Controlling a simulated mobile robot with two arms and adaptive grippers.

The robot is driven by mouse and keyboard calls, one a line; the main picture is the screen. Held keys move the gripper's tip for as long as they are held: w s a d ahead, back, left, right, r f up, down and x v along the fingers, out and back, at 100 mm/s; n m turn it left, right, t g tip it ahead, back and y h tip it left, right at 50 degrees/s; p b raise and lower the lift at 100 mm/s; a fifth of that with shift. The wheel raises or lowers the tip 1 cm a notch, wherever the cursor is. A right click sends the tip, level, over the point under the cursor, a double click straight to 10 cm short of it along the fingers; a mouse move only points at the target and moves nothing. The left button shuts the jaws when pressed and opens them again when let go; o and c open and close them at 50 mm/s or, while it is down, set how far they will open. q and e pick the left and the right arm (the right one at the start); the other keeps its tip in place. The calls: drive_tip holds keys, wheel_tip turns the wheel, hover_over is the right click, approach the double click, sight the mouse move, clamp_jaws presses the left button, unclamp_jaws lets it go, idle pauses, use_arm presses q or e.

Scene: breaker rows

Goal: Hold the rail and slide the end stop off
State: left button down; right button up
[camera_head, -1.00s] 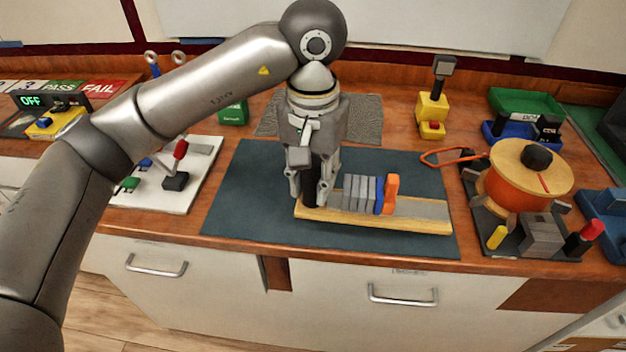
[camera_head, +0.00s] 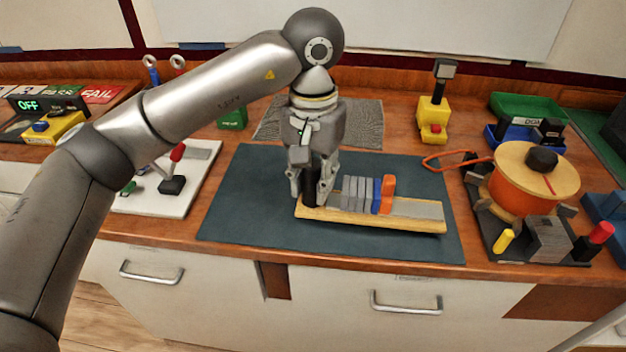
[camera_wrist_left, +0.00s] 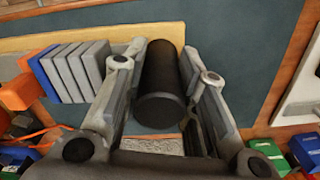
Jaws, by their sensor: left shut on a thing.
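The rail is a grey strip on a pale wooden base (camera_head: 420,226), over the dark mat. An orange block, which looks like the end stop (camera_head: 388,193), stands right of a blue block (camera_head: 376,194) and several grey blocks (camera_head: 354,194). Bare rail shows beyond it. My left gripper (camera_head: 313,190) is shut on a black upright cylinder at the rail's left end. The wrist view shows the cylinder (camera_wrist_left: 162,80) between the fingers, with the grey blocks (camera_wrist_left: 75,70) and orange block (camera_wrist_left: 20,92) to the left. My right gripper is not in view.
The dark mat (camera_head: 250,215) has free room around the rail. An orange reel (camera_head: 525,190) stands on a dark base to the right, its orange cord (camera_head: 445,158) reaching toward the mat. A white board (camera_head: 205,165) with small levers lies left.

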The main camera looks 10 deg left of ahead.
use_arm(q)
drive_tip(key=shift+w+a+f+b, duration=0.1)
drive_tip(key=shift+w+f+b, duration=0.5)
drive_tip(key=shift+w+f, duration=0.6)
drive_tip(key=shift+w, duration=0.1)
drive_tip(key=shift+w+a+f+b, duration=0.2)
drive_tip(key=shift+w+f+b, duration=0.55)
drive_tip(key=shift+w+f, duration=0.15)
drive_tip(key=shift+w+a+f+b, duration=0.1)
drive_tip(key=shift+w+f+b, duration=0.35)
drive_tip(key=shift+w+f, duration=0.9)
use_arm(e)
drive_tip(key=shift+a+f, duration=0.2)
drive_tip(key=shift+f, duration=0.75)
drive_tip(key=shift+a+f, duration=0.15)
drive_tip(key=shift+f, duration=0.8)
use_arm(q)
drive_tip(key=shift+w+r, duration=0.1)
drive_tip(key=shift+r, duration=0.05)
drive_tip(key=shift+f, duration=0.3)
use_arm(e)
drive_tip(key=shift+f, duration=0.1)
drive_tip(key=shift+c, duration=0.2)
